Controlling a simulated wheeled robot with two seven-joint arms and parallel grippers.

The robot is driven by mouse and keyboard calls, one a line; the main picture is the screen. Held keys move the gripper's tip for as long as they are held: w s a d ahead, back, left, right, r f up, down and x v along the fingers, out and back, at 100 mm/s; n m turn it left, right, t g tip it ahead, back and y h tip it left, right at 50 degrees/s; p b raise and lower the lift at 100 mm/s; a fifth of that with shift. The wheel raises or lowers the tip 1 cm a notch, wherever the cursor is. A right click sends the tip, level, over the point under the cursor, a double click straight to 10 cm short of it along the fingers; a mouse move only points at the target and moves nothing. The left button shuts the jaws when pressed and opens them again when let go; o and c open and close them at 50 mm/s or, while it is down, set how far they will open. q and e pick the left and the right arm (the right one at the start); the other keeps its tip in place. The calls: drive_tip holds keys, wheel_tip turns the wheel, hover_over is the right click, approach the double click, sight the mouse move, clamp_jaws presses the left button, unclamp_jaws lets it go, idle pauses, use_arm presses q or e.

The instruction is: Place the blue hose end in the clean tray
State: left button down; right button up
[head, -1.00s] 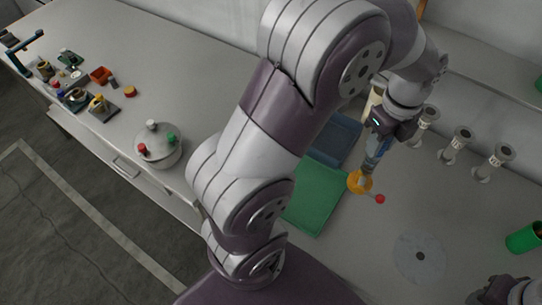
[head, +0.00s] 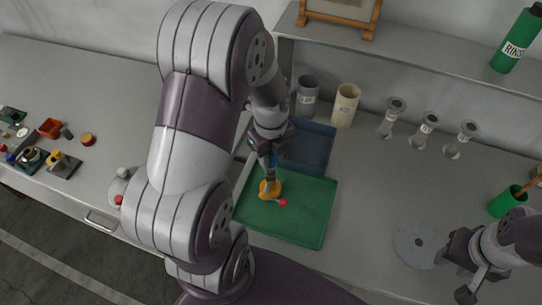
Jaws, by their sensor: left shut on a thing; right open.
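My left gripper (head: 269,161) is shut on the blue hose end (head: 267,163), of which a little blue shows at the jaws. A yellow-orange body (head: 269,189) and a small red ball (head: 283,202) hang below the jaws. They show over the green tray (head: 313,224); whether they touch it I cannot tell. A dark blue tray (head: 313,148) lies behind the green one. I can read no label on either tray, so which is the clean one is not shown. My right gripper (head: 458,278) is open and empty at the lower right.
A grey cup (head: 307,92) and a cream cup (head: 346,106) stand behind the trays. Several grey holders (head: 426,128) stand to their right. A green cup (head: 508,201) and a pale disc (head: 415,245) are near my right arm.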

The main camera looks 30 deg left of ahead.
use_arm(q)
drive_tip(key=shift+w+d+f, duration=0.1)
drive_tip(key=shift+d+f, duration=0.05)
drive_tip(key=shift+f, duration=0.3)
drive_tip(key=shift+w+d+f, duration=0.1)
drive_tip(key=shift+d+f, duration=0.05)
drive_tip(key=shift+f, duration=0.25)
drive_tip(key=shift+s+a+f, duration=0.15)
drive_tip(key=shift+a, duration=0.1)
drive_tip(key=c, duration=1.1)
unclamp_jaws()
drive_tip(key=o, duration=0.3)
drive_tip(key=shift+d, duration=0.1)
use_arm(e)
drive_tip(key=shift+w+d, duration=0.1)
drive_tip(key=shift+d, duration=0.1)
drive_tip(key=shift+r, duration=0.1)
